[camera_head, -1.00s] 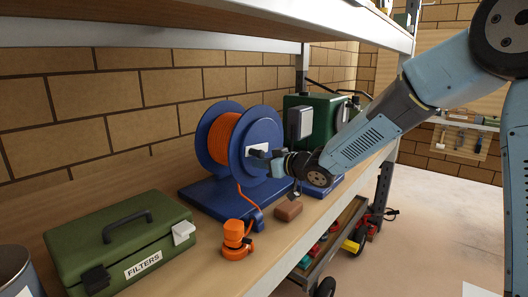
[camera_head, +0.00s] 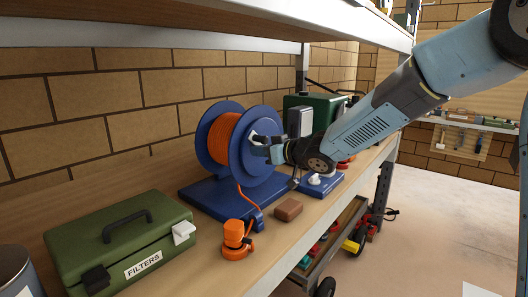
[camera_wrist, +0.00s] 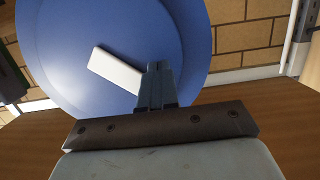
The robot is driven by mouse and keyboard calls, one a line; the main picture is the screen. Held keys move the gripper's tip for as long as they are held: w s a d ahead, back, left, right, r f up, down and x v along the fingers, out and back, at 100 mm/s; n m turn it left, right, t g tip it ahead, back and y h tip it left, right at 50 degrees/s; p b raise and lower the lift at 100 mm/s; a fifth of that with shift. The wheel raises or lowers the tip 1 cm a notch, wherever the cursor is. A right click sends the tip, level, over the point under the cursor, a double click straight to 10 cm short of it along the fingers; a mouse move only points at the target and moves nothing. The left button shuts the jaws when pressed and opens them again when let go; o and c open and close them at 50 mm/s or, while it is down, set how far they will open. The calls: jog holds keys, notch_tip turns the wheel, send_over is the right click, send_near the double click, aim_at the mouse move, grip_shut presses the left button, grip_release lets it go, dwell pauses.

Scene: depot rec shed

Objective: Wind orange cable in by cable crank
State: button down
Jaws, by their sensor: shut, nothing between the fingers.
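The blue cable reel (camera_head: 262,172) stands on a blue base on the bench, with orange cable (camera_head: 222,138) wound on its drum. A length of cable runs down the front to an orange plug (camera_head: 236,240) at the bench edge. A white crank bar (camera_wrist: 116,69) lies slanted across the reel's face in the wrist view. Its lower right end is hidden behind my fingers, so I cannot see a handle there. My gripper (camera_wrist: 155,68) is shut and empty, close in front of the reel's face; I cannot tell whether it touches the crank. It also shows in the head view (camera_head: 259,151).
A green FILTERS box (camera_head: 122,246) stands at the front left. A brown block (camera_head: 288,209) lies right of the plug. A green machine (camera_head: 300,101) stands behind my arm. A shelf (camera_head: 200,34) hangs above.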

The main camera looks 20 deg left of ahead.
aim_at(264, 137)
jog(key=shift+w+d+r, duration=0.1)
jog(key=shift+w+r, duration=0.1)
jog(key=shift+r, duration=0.35)
jog(key=shift+w+d+r, duration=0.1)
jog(key=shift+w+r, duration=0.1)
jog(key=shift+r, duration=0.3)
jog(key=shift+w+d+r, duration=0.25)
jog(key=shift+w+r, duration=0.35)
jog(key=shift+r, duration=0.25)
jog(key=shift+w, duration=0.1)
